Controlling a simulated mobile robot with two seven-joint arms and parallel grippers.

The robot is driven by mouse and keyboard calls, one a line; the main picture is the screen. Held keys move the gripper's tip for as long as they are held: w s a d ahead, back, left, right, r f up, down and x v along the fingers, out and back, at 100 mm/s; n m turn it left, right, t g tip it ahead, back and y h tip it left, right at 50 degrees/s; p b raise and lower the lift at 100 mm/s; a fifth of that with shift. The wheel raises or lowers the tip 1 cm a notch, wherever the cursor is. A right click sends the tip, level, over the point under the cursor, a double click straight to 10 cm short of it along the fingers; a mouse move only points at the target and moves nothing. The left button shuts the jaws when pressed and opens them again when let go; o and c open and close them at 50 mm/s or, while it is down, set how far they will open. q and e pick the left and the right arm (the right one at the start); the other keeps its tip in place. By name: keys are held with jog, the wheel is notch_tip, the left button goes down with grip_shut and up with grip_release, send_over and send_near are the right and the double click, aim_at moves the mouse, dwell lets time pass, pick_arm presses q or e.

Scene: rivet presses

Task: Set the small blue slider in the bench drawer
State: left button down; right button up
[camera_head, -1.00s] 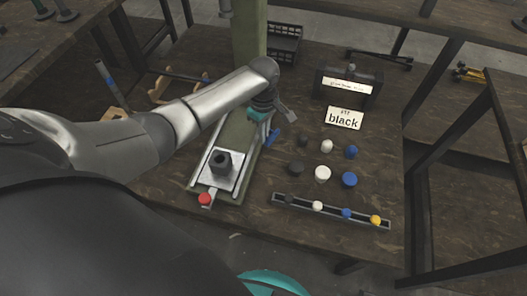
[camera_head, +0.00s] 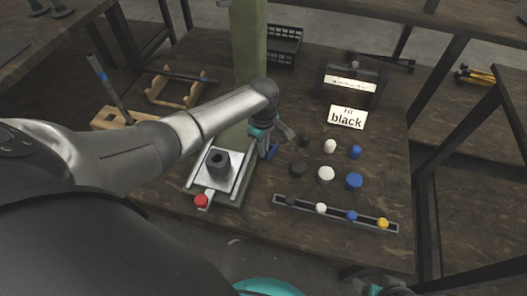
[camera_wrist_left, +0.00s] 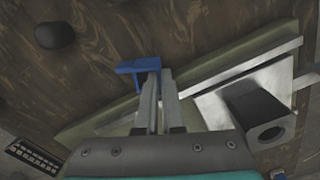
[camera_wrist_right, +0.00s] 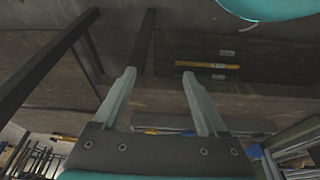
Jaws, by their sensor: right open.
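The small blue slider (camera_head: 272,151) is a blue angled piece between the fingertips of my left gripper (camera_head: 276,141), beside the press bed. In the left wrist view the narrow fingers (camera_wrist_left: 160,85) are closed on the blue piece (camera_wrist_left: 138,66), which sticks out past the tips. My right gripper (camera_head: 385,289) shows only partly at the bottom edge of the head view. In the right wrist view its fingers (camera_wrist_right: 158,78) are wide apart and empty. Beyond them is a dark front with a yellow bar (camera_wrist_right: 205,64), perhaps a drawer handle; whether it is open I cannot tell.
The press bed (camera_head: 222,170) carries a black block (camera_head: 219,162) and a red knob (camera_head: 201,201). Several black, white and blue cylinders stand to the right, behind a slotted rail (camera_head: 335,213) with coloured knobs. A "black" card (camera_head: 347,117) stands behind. Dark frame posts rise at right.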

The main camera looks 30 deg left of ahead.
pick_arm(q)
jog(key=shift+f, duration=0.4)
jog(key=shift+f, duration=0.2)
jog(key=c, duration=1.3)
grip_release()
jog(key=shift+r, duration=0.15)
